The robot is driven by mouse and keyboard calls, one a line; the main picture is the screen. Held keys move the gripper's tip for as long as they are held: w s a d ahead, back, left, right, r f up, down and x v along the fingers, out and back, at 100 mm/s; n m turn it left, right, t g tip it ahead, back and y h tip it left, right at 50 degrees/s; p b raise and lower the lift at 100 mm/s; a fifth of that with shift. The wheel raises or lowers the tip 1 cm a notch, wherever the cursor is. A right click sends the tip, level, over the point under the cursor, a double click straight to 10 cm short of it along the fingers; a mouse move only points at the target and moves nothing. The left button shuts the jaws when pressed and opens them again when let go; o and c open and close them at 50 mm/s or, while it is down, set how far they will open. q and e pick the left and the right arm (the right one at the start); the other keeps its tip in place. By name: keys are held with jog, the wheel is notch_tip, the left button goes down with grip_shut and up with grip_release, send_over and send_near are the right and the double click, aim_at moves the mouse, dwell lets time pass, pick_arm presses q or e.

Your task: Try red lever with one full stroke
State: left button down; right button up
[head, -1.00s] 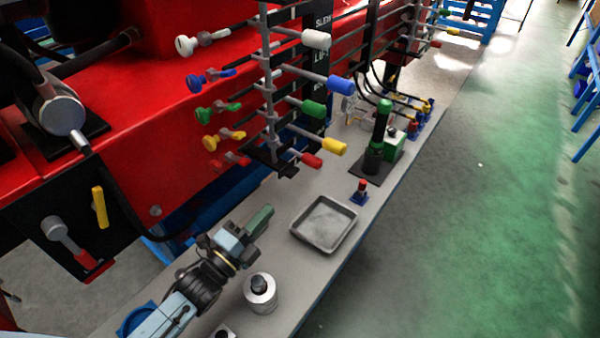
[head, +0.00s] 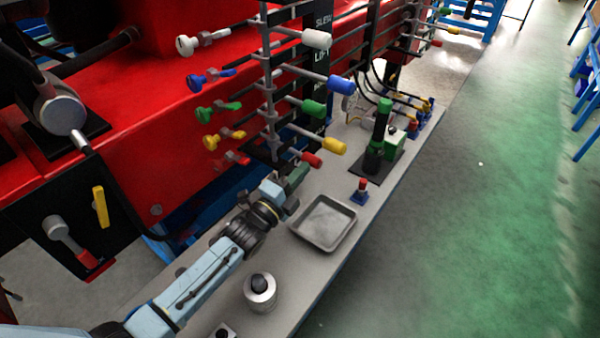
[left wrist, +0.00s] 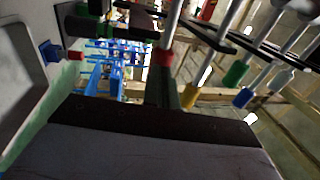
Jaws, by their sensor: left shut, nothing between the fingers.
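The red lever's knob (head: 312,159) is the lowest of a column of coloured lever handles on the red crane. Its grey rod runs back to the stand post. My left gripper (head: 298,175) is shut and empty, just below and left of the red knob. In the left wrist view the red knob (left wrist: 163,57) shows right beyond the tip of my dark green fingers (left wrist: 166,92). Whether they touch cannot be told. My right gripper is in neither view.
Yellow (head: 333,145), green (head: 313,109), blue (head: 341,85) and white (head: 316,39) handles stand above the red one. A grey tray (head: 345,241), a small red-topped button (head: 361,187) and a metal cylinder (head: 260,291) stand on the bench.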

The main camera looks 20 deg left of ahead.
aim_at(317, 164)
pick_arm(q)
jog(key=shift+d, duration=0.1)
